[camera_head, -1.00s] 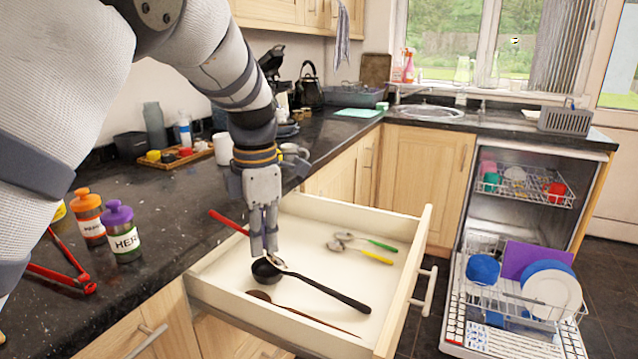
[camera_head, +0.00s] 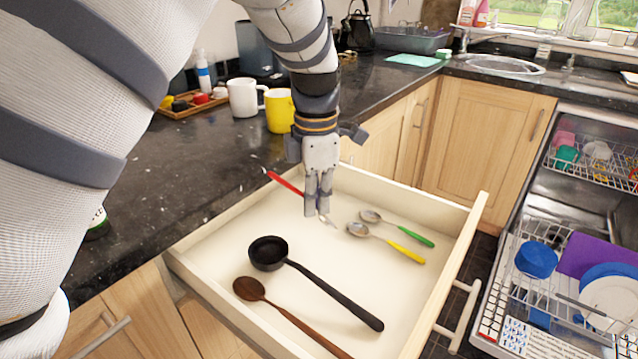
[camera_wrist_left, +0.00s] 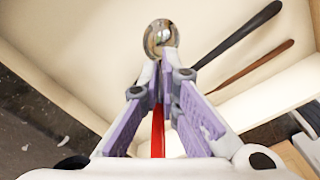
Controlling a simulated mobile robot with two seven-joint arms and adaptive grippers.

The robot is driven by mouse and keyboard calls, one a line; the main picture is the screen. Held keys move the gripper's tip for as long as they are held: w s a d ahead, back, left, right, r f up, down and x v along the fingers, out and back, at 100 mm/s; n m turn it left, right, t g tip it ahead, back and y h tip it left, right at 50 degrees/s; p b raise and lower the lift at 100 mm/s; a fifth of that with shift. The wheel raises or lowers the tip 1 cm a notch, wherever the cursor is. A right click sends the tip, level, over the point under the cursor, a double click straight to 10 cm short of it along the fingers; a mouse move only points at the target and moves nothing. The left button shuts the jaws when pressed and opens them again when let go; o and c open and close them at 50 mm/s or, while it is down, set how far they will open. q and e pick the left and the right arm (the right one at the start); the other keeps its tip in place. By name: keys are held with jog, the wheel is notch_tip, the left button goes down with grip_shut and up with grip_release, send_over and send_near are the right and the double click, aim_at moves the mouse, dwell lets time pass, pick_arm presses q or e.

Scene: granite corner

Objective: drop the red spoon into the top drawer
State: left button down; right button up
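The red spoon has a red handle (camera_head: 284,182) and a metal bowl (camera_wrist_left: 160,38). My left gripper (camera_head: 318,208) is shut on the red spoon; in the left wrist view the handle runs between the fingers (camera_wrist_left: 158,85) and the bowl sticks out beyond the tips. The gripper points down over the open top drawer (camera_head: 215,238), near its inner back corner. The handle end reaches toward the counter edge. I cannot tell whether the bowl touches the drawer floor. My right gripper is not in view.
In the drawer lie a black ladle (camera_head: 335,300), a brown wooden spoon (camera_head: 285,312), a yellow-handled spoon (camera_head: 400,250) and a green-handled spoon (camera_head: 405,232). A yellow mug (camera_head: 280,112) and a white mug (camera_head: 243,98) stand on the counter. An open dishwasher (camera_head: 560,255) is at right.

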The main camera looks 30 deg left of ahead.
pick_arm(q)
jog(key=c, duration=1.7)
grip_release()
notch_tip(320, 180, up, 12)
jog(key=shift+r, duration=0.1)
